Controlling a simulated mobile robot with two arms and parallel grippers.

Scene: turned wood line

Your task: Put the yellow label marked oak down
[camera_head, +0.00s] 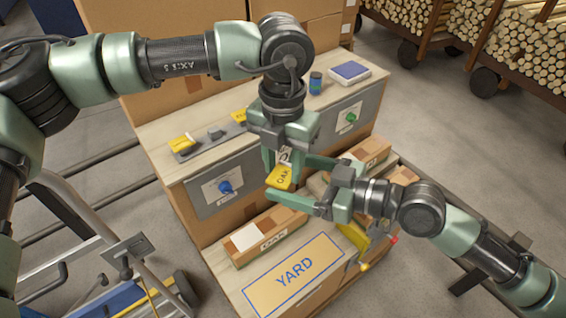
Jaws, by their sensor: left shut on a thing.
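The yellow label marked oak (279,177) hangs below my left gripper (283,162), which is shut on it above the lower wooden level. My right gripper (285,180) reaches in from the right with its fingers spread. Its fingertips lie on either side of the label in the picture, and I cannot tell whether they touch it. A wooden tray (242,256) with a white card and a lettered front plate sits below and left of the label. Part of the lower level behind the grippers is hidden.
Other yellow labels (181,142) lie on the upper shelf, with a blue jar (316,83) and a blue-topped pad (349,71). A YARD sign (294,276) lies at the front. More boxes (368,151) stand right. Log carts (500,50) are behind.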

